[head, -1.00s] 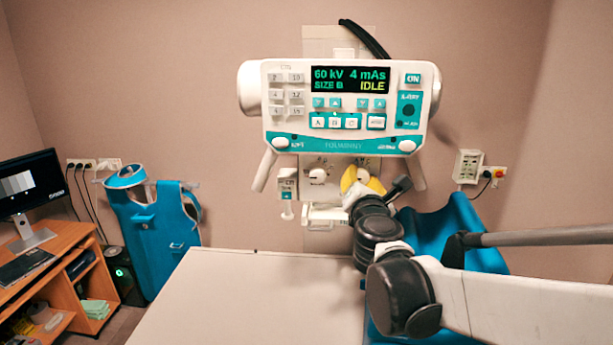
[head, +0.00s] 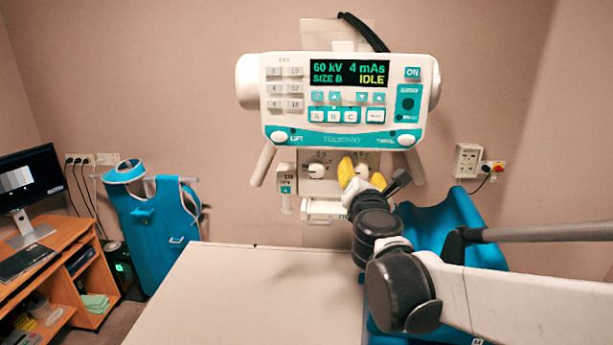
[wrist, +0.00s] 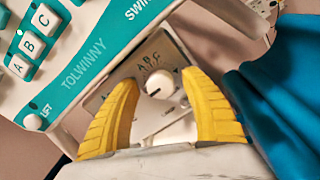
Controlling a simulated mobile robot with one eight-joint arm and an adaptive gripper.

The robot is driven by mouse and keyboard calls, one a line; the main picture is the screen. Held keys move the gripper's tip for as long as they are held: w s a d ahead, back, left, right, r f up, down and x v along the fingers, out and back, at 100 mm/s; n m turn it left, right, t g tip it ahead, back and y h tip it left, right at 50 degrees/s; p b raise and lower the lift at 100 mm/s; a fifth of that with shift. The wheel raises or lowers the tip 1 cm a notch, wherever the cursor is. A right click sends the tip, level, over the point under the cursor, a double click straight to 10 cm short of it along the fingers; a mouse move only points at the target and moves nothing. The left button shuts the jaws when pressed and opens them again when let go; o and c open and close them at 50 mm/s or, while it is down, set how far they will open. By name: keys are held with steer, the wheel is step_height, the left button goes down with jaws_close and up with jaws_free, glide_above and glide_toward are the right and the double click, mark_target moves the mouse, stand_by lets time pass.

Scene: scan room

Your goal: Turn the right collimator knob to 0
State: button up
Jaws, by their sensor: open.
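The right collimator knob (head: 362,169) is a round white knob on the pale panel under the console. In the wrist view a white knob (wrist: 160,84) with a dark pointer mark shows between my fingers, with letters A, B, C printed above it. My gripper (head: 361,167) has two yellow fingers, spread open on either side of the right knob in the head view. In the wrist view the gripper (wrist: 159,77) is open, with no clear contact on the knob. The knob's exact setting is too small to read. The left knob (head: 317,170) stands left of my fingers.
The white and teal console (head: 340,140) hangs just above the knobs, its display showing 60 kV, 4 mAs, size B and IDLE. A handle bar (head: 262,166) slants down at its left. A white table (head: 250,300) lies below. A blue shape (head: 450,225) stands at the right.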

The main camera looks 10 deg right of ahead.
steer(key=v, duration=1.1)
steer(key=shift+s, duration=0.25)
steer(key=s+d+f+m+g+b, duration=0.25)
steer(key=f+m+b, duration=0.45)
steer(key=f, duration=0.4)
steer(key=s+d+f+m+g+b, duration=0.1)
steer(key=s+f+m+g+b, duration=0.25)
steer(key=f+m+b, duration=0.55)
steer(key=s+a+f+m+g+y+b, duration=0.2)
steer(key=s+a+f+m, duration=0.2)
steer(key=f, duration=0.5)
steer(key=s+a+f+m+g+y+b, duration=0.2)
steer(key=s+a+f+m, duration=0.3)
steer(key=f, duration=0.5)
steer(key=shift+s+a+m+y+b, duration=0.2)
steer(key=shift+m+y+b, duration=0.25)
steer(key=shift+m+y, duration=0.35)
